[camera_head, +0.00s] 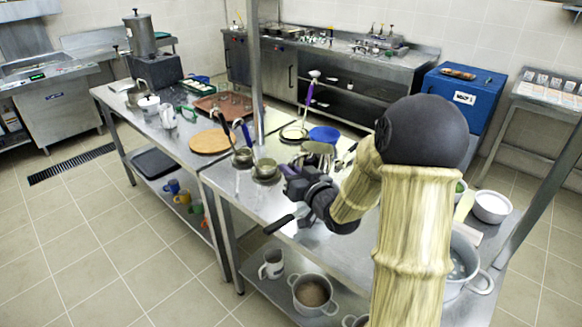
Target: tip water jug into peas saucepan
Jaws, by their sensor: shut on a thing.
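My gripper (287,176) is over the near part of the middle steel counter, its fingers pointing left. It is shut on what seems to be the water jug, a small grey metal vessel (264,170) at its fingertips. The jug's contents and exact tilt cannot be made out. A dark pan handle (279,225) sticks out to the left below my gripper. The pan it belongs to is mostly hidden behind my wrist, so I cannot tell whether it is the peas saucepan. No peas are clearly visible there.
Another small pot (242,156) with a dark-handled utensil stands just left of the vessel. A white bowl (492,207) and a large pot (466,262) stand right.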

